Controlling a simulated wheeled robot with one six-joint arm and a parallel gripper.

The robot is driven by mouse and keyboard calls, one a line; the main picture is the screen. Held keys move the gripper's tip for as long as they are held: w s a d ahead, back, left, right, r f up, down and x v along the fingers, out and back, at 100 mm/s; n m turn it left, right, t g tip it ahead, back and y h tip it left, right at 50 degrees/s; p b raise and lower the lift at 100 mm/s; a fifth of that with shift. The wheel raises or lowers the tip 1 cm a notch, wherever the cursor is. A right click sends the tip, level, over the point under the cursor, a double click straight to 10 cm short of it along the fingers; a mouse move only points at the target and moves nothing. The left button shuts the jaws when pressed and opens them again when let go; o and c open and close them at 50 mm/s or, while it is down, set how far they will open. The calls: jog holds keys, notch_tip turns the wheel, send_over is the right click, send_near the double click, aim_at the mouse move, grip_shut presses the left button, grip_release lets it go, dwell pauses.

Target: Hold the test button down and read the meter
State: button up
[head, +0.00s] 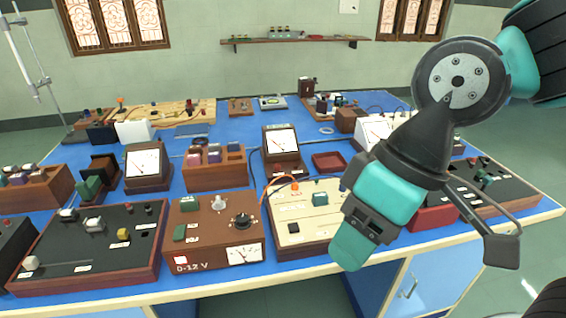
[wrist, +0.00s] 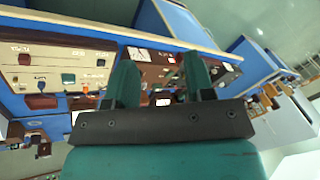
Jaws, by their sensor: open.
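My gripper (wrist: 159,70) shows in the wrist view, its two green fingers apart with nothing between them. Several meters show: a brown-cased one (head: 281,140) at the middle, another (head: 143,160) at the left, a white one (head: 376,132) partly behind my arm, and a small dial on the 0-12 V box (head: 244,254). A cream panel (head: 321,226) has a black square that may be a button. I cannot tell which control is the test button.
The blue bench (head: 240,127) is crowded with apparatus. A dark board (head: 90,245) lies front left, another (head: 487,190) at the right. A red tray (head: 329,162) sits behind the cream panel. A metal stand (head: 27,55) rises at the far left.

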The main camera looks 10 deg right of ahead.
jog(key=shift+c, duration=0.5)
grip_shut()
dwell(1.1)
